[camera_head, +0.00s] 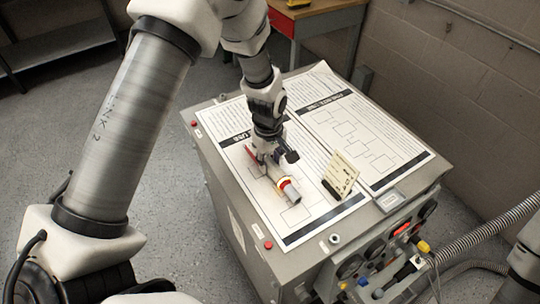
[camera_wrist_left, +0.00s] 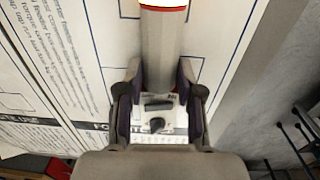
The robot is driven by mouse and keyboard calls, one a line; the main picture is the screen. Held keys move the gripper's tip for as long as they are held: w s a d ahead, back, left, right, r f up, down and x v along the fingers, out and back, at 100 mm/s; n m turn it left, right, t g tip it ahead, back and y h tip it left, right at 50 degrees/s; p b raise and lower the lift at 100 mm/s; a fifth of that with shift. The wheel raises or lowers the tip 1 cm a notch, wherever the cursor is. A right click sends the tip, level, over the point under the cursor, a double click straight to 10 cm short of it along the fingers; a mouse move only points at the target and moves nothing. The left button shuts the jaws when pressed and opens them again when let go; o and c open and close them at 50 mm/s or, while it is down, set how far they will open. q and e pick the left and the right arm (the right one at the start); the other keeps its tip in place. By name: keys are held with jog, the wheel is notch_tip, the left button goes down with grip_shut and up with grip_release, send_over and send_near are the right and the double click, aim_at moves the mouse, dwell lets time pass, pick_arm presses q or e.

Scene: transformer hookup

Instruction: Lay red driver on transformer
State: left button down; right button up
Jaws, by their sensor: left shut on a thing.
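The transformer (camera_head: 222,195) is a grey cabinet with printed sheets on its top, in the middle of the head view. My left gripper (camera_head: 266,163) is low over the left sheet, shut on a grey cylinder (camera_head: 284,188) with a red and yellow band. The cylinder also shows between the fingers in the left wrist view (camera_wrist_left: 167,45). I cannot tell whether it touches the sheet. A thin red piece (camera_head: 250,153) shows left of the gripper; the gripper partly hides it, and I cannot tell whether it is the red driver. My right gripper is out of view.
A cream card in a dark stand (camera_head: 341,175) stands right of the cylinder. Gauges and coloured terminals (camera_head: 395,262) line the cabinet's front. A grey hose (camera_head: 487,232) runs at the right. The right sheet (camera_head: 365,135) looks clear. A workbench (camera_head: 318,18) stands behind.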

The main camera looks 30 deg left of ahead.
aim_at(271, 162)
pick_arm(q)
jog(key=c, duration=0.7)
grip_release()
jog(key=shift+f, duration=0.1)
jog(key=shift+c, duration=0.2)
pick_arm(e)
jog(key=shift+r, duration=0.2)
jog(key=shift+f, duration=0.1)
pick_arm(q)
jog(key=shift+f+b, duration=0.3)
jog(key=shift+b, duration=0.3)
jog(key=r, duration=0.2)
jog(key=r+b, duration=0.1)
jog(key=r, duration=0.5)
jog(key=shift+d+b, duration=0.25)
jog(key=shift+b, duration=0.15)
jog(key=shift+w+a, duration=0.1)
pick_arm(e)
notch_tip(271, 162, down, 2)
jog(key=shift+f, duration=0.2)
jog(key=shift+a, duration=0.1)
